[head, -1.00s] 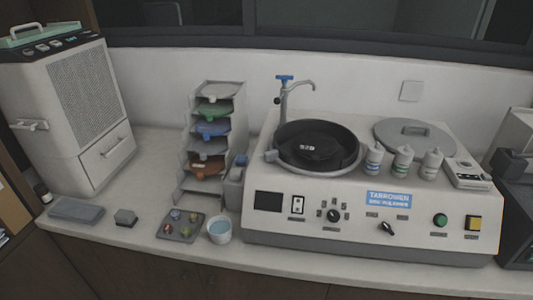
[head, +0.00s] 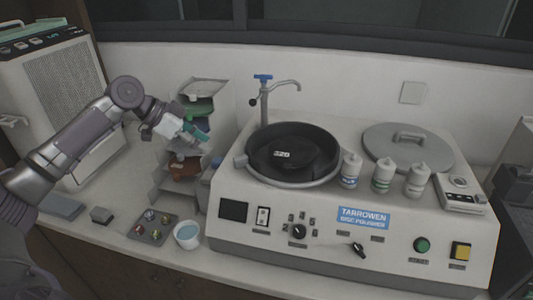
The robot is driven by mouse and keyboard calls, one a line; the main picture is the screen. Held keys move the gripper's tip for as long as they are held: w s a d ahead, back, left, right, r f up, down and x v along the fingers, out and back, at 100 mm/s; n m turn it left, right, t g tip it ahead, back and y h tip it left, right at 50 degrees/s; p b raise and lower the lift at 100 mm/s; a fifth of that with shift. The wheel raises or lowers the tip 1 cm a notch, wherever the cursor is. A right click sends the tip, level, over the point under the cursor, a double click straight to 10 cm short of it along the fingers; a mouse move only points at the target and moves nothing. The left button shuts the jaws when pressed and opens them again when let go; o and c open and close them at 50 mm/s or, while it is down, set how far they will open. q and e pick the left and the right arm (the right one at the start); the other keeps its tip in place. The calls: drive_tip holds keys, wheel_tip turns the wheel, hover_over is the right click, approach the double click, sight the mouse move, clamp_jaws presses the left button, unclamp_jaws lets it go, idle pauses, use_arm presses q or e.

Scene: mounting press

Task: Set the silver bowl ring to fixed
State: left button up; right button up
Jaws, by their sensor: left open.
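The silver bowl ring (head: 294,186) runs around the black bowl of the disc polisher (head: 410,226). A small grey tab (head: 240,160) sticks out at the ring's left side. A dark disc marked 220 (head: 290,152) lies in the bowl. My left gripper (head: 200,136) is open, in front of the disc rack and left of the bowl, apart from the ring and its tab. It hides part of the rack. Any wording by the ring is too small to read. My right gripper is out of view.
A tap (head: 264,98) with a blue handle stands behind the bowl. Several bottles (head: 383,177) and a round lid (head: 400,155) are to its right.

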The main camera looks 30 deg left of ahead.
use_arm(q)
drive_tip(key=r, duration=0.1)
drive_tip(key=p, duration=0.3)
approach(234, 159)
drive_tip(key=x, duration=0.3)
drive_tip(key=shift+a+f, duration=0.1)
drive_tip(key=shift+f, duration=0.05)
drive_tip(key=x, duration=0.2)
drive_tip(key=p+x, duration=0.1)
drive_tip(key=x, duration=0.1)
drive_tip(key=shift+w+d+r, duration=0.2)
drive_tip(key=shift+d+r, duration=0.05)
drive_tip(key=shift+p+x, duration=0.45)
drive_tip(key=shift+x, duration=0.6)
drive_tip(key=shift+w+f, duration=0.1)
drive_tip(key=shift+f, duration=0.25)
drive_tip(key=shift+w+f, duration=0.15)
drive_tip(key=shift+f, duration=0.1)
drive_tip(key=shift+d, duration=0.1)
drive_tip(key=shift+c, duration=0.9)
drive_tip(key=c, duration=0.6)
clamp_jaws()
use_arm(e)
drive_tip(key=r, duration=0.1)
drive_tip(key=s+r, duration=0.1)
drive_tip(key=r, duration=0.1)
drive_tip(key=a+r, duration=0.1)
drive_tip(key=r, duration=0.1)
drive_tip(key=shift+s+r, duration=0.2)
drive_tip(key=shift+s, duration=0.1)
